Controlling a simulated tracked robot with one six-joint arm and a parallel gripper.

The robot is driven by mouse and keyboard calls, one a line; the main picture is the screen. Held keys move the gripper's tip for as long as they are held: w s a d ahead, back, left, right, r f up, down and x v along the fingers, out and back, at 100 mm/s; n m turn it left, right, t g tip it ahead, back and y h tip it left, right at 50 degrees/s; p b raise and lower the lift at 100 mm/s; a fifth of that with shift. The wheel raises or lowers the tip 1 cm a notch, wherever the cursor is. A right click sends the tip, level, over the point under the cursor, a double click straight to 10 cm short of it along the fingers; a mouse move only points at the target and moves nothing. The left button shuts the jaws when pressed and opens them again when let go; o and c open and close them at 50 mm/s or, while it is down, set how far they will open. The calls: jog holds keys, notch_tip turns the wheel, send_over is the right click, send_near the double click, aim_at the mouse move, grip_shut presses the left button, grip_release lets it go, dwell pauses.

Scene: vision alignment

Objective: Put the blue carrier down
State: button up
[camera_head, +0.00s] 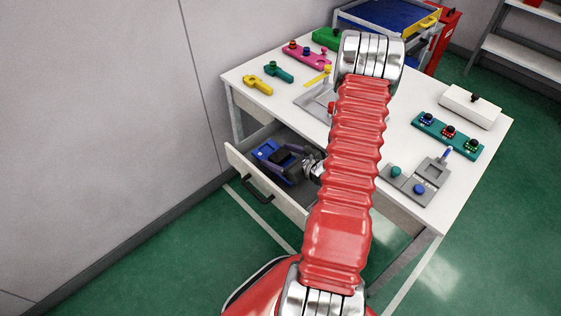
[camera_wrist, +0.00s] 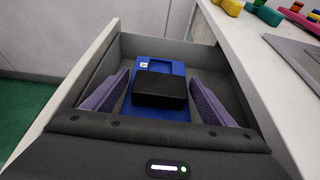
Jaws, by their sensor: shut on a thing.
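The blue carrier (camera_wrist: 156,115) is a flat blue plate with a black block (camera_wrist: 160,90) on top. It is inside the open drawer (camera_head: 252,180), within the drawer's walls. In the head view the carrier (camera_head: 265,150) shows at the drawer's left part, partly hidden by my gripper. My gripper (camera_head: 297,163) reaches down into the drawer and is shut on the carrier. In the wrist view the purple fingers (camera_wrist: 158,78) stand on either side of the black block. I cannot tell whether the carrier touches the drawer floor.
The white table (camera_head: 300,120) is above the drawer. On it are yellow (camera_head: 257,85), teal and pink parts, a teal plate with knobs (camera_head: 447,135), a grey fixture (camera_head: 415,182) and a white box (camera_head: 469,106). The drawer walls stand close around my gripper.

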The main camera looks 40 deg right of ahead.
aim_at(284, 163)
jog(key=shift+f, duration=1.6)
jog(key=o, duration=1.3)
jog(key=shift+f, duration=0.1)
jog(key=v, duration=1.2)
jog(key=shift+s, duration=0.1)
